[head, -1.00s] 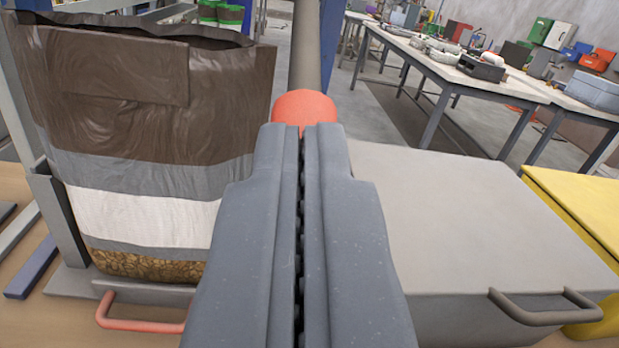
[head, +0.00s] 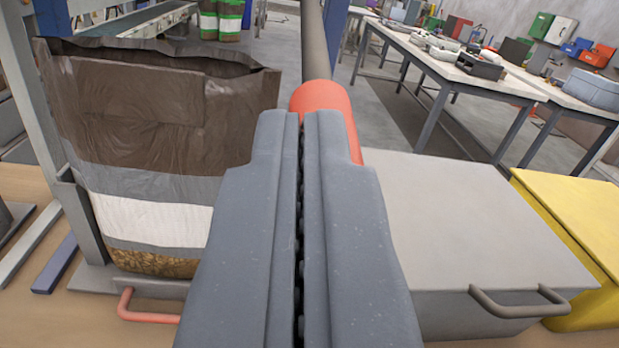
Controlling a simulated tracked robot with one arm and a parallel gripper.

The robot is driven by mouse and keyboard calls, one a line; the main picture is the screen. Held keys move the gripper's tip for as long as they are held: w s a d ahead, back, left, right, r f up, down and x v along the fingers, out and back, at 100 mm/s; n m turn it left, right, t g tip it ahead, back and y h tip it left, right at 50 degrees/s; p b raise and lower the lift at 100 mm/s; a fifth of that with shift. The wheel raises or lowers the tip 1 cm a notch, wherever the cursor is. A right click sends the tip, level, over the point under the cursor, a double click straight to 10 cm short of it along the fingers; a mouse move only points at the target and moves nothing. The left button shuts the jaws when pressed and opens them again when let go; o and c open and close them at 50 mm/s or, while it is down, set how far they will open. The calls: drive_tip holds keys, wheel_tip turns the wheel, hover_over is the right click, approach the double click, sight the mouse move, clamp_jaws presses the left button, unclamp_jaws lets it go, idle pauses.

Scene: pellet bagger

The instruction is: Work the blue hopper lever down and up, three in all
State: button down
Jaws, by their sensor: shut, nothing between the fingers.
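My gripper (head: 301,118) is shut and empty in the middle of the view, pointing away from me. Just beyond its tips is a rod (head: 315,45) with a red-orange grip (head: 327,105) on its near end. The gripper's tips overlap the lower left part of the grip in the picture; I cannot tell whether they touch it. No lever that is clearly blue shows. A blue post (head: 333,30) stands behind the rod. The rod's upper end is out of view.
A brown, grey and white bag (head: 150,130) stands open at left in a grey frame, with a red handle (head: 145,318) below it. A grey box (head: 460,210) and a yellow box (head: 575,215) are at right. Tables (head: 465,85) with tools stand behind.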

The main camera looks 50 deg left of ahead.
drive_tip(key=shift+f+v, duration=0.5)
drive_tip(key=shift+v, duration=4.4)
drive_tip(key=w+d+r+m+t+h+p, duration=0.15)
drive_tip(key=w+d+r+m+h, duration=0.25)
drive_tip(key=w+d+r, duration=0.45)
drive_tip(key=w+d+r+m+t+h+p, duration=0.15)
drive_tip(key=w+d+r+m+h, duration=0.35)
drive_tip(key=w+d, duration=0.55)
drive_tip(key=w+d+r+m+h, duration=0.1)
drive_tip(key=d+r+h, duration=0.1)
drive_tip(key=d+r, duration=0.3)
drive_tip(key=w+d+r+m+t+h+p, duration=0.1)
drive_tip(key=d+r, duration=0.4)
drive_tip(key=d, duration=0.9)
drive_tip(key=w+d+r+m+h, duration=0.1)
drive_tip(key=d+r+m+h, duration=0.1)
drive_tip(key=d+r, duration=0.3)
drive_tip(key=d+h, duration=0.1)
drive_tip(key=d, duration=0.3)
drive_tip(key=shift+d+t+h, duration=0.15)
drive_tip(key=shift+t+h, duration=0.15)
drive_tip(key=shift+t, duration=0.1)
drive_tip(key=shift+s, duration=0.15)
